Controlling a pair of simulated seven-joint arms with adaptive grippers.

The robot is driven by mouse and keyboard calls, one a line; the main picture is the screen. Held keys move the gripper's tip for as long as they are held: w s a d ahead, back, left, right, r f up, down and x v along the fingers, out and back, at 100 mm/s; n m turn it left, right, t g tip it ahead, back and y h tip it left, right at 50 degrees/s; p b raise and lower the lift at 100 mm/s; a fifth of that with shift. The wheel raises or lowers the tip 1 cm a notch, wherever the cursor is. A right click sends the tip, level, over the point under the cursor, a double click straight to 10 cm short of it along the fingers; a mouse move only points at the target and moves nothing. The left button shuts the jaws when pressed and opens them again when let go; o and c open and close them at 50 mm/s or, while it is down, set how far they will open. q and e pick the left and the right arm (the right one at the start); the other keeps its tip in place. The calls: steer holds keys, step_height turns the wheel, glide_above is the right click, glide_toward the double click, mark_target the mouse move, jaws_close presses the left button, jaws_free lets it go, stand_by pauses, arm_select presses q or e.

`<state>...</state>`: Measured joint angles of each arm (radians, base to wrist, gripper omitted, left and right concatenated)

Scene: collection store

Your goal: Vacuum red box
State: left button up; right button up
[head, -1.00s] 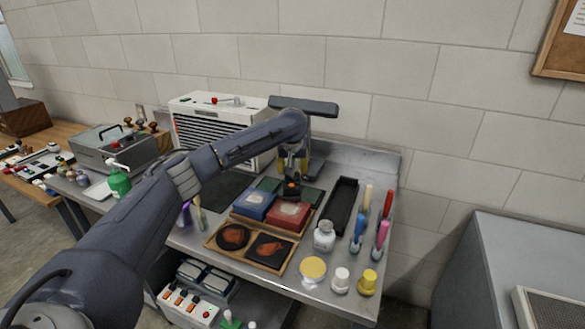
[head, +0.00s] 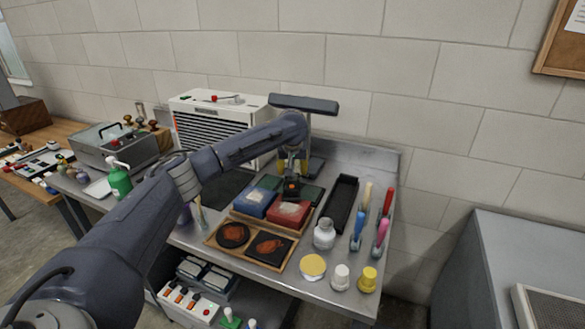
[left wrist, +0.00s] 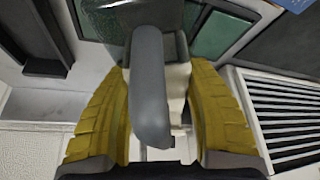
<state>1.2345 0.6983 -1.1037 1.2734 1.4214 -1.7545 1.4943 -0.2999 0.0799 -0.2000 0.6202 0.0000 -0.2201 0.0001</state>
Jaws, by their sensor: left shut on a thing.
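The red box (head: 289,212) sits in a wooden tray (head: 263,227) on the metal bench, with a pale dusty patch on its top. My left gripper (head: 292,165) is above and behind it, pointing down. Its yellow fingers (left wrist: 160,115) are shut on a dark tool (head: 291,187), whose grey handle (left wrist: 150,85) fills the middle of the left wrist view. The tool's lower end is close to the red box's back edge; I cannot tell whether they touch. My right gripper is not in view.
A blue box (head: 254,202) stands left of the red one, with green boxes behind. A black tray (head: 341,204), a glass jar (head: 324,234) and upright coloured tools (head: 382,231) stand to the right. A white louvred unit (head: 215,130) is behind my arm.

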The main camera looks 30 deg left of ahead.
mark_target(285, 178)
arm_select(q)
steer(key=shift+f, duration=0.25)
steer(key=shift+s+d+r, duration=0.1)
steer(key=shift+s+d, duration=0.05)
steer(key=shift+s, duration=1.45)
steer(key=shift+s+d, duration=0.15)
steer(key=shift+s, duration=1.5)
steer(key=shift+s, duration=0.1)
steer(key=shift+s+d+f, duration=0.1)
steer(key=shift+s, duration=0.65)
steer(key=shift+s+d+f, duration=0.1)
steer(key=shift+s, duration=0.65)
steer(key=shift+w+a+r, duration=0.1)
steer(key=shift+w, duration=0.75)
steer(key=shift+w+a+r, duration=0.1)
steer(key=shift+w, duration=0.75)
